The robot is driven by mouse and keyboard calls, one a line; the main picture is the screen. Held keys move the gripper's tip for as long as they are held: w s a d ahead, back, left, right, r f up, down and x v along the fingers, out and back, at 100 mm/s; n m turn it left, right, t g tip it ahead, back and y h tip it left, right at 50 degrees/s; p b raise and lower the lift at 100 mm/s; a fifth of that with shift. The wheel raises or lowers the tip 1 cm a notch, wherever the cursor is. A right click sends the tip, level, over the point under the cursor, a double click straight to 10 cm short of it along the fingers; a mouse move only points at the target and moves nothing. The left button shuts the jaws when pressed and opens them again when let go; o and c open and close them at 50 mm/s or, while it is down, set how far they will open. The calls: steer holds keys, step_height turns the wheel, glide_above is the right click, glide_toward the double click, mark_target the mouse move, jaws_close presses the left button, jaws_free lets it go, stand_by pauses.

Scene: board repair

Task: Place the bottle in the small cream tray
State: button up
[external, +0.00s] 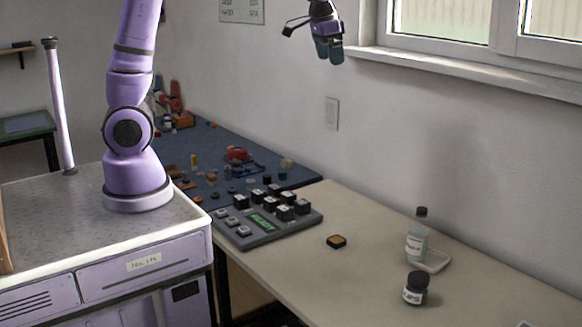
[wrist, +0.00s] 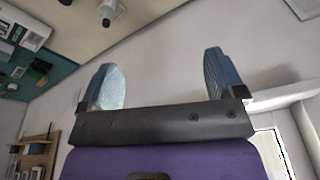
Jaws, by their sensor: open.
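The bottle (external: 416,243), clear with a dark cap and a white label, stands upright on the beige table at the right in the external view. The small cream tray (external: 437,262) lies right beside it; the bottle hides the tray's left part, and I cannot tell whether its base touches the tray. My gripper (external: 328,50) is high above the table near the wall, well apart from both. In the wrist view my gripper (wrist: 163,78) shows its two blue fingers spread wide with nothing between them.
A small dark-lidded jar (external: 415,290) stands in front of the bottle. A grey keypad device (external: 265,222) and a blue mat (external: 215,145) with small parts lie further left. A window sill (external: 455,72) juts out near my gripper.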

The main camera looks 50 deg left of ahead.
steer(key=s+a+r+n+t, duration=0.1)
steer(key=s+a+r, duration=0.2)
steer(key=s+a, duration=0.45)
steer(key=s+a+r+n+t, duration=0.1)
steer(key=s+a+r, duration=0.1)
steer(key=s+a, duration=0.55)
steer(key=s+a+f+n, duration=0.1)
steer(key=s, duration=0.6)
steer(key=s+a+f+n, duration=0.1)
steer(key=s+a+f, duration=0.1)
steer(key=s, duration=0.6)
steer(key=shift+a+f+t+y, duration=0.2)
steer(key=shift+a+t+y, duration=0.1)
steer(key=shift+t, duration=0.1)
